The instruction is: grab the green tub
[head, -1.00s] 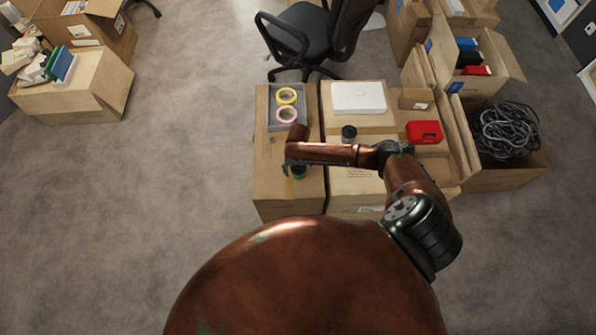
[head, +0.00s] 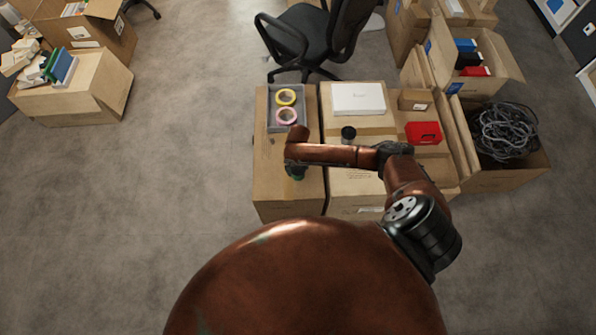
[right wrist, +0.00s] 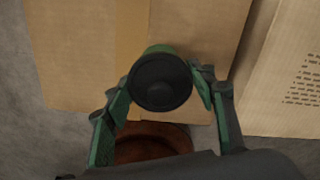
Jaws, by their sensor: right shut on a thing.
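The green tub (right wrist: 160,80) has a dark round top and sits between the two fingers of my right gripper (right wrist: 163,88) in the right wrist view. The fingers are shut on its sides. In the head view, the tub (head: 298,178) shows only as a small green patch at the near part of the left carton. My right gripper (head: 297,172) is there, mostly hidden under my arm. Whether the tub touches the carton top cannot be told. My left gripper is not in view.
The tub is over the left carton (head: 272,190). A grey tray (head: 272,122) with yellow tape (head: 286,97) and pink tape (head: 287,116) lies behind. A dark cup (head: 348,134), a white box (head: 358,98) and a red case (head: 424,133) stand on cartons to the right.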

